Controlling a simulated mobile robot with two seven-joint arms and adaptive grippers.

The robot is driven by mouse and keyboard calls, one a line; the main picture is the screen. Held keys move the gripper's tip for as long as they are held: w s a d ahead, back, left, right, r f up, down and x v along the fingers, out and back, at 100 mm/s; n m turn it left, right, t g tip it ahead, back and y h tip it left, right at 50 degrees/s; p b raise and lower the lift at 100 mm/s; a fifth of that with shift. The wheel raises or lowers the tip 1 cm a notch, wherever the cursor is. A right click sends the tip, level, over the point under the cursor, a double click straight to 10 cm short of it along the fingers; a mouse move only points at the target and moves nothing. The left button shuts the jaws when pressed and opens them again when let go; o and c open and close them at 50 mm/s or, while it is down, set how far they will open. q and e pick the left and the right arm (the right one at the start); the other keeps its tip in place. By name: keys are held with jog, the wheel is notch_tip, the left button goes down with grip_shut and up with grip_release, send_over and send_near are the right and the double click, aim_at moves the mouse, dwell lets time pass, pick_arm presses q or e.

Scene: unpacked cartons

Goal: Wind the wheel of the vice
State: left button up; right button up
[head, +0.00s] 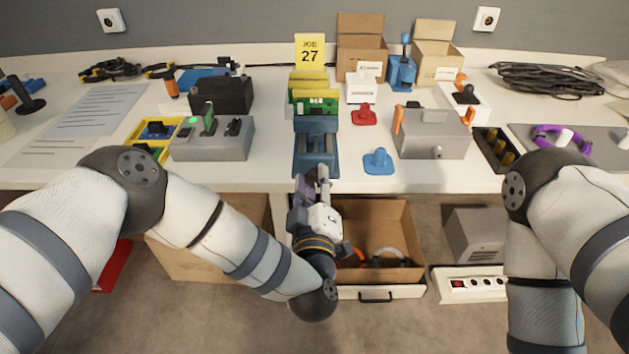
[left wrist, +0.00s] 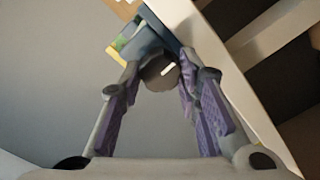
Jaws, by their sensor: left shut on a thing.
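The dark blue vice (head: 316,148) stands at the front edge of the white bench, with a green board (head: 314,107) upright at its back end. In the left wrist view the vice body (left wrist: 150,38) is at the top. Its wheel (left wrist: 160,72) is a dark grey disc with a short white mark, slanting up to the right. My left gripper (head: 320,176) reaches up to the vice's front from below. In the left wrist view its two purple-padded fingers (left wrist: 158,80) are shut on the wheel, one on each side. In the head view the gripper mostly hides the wheel. My right gripper is out of view.
An open drawer (head: 407,215) with cables lies below the bench edge, under my left gripper. A blue knobbed piece (head: 378,161) and a grey box (head: 432,136) stand right of the vice. Another grey box (head: 213,140) stands left. A yellow sign (head: 310,52) reads JOB 27.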

pick_arm(q)
jog(key=n, duration=0.3)
jog(key=shift+f+n, duration=0.2)
jog(key=shift+n, duration=0.2)
jog(key=n, duration=0.2)
jog(key=shift+n, duration=0.3)
jog(key=n, duration=0.2)
jog(key=n+b, duration=0.1)
jog(key=n, duration=0.2)
jog(key=shift+f+n, duration=0.2)
jog(key=shift+n, duration=0.1)
jog(key=n+b, duration=0.1)
jog(key=n, duration=0.2)
jog(key=shift+f+n, duration=0.1)
jog(key=shift+n, duration=0.2)
jog(key=n+b, duration=0.1)
jog(key=n, duration=0.1)
jog(key=shift+d+n, duration=0.1)
jog(key=shift+n, duration=0.2)
jog(key=n+b, duration=0.2)
jog(key=n, duration=0.1)
jog(key=shift+n, duration=0.3)
jog(key=shift+n+b, duration=0.35)
jog(key=shift+n, duration=0.45)
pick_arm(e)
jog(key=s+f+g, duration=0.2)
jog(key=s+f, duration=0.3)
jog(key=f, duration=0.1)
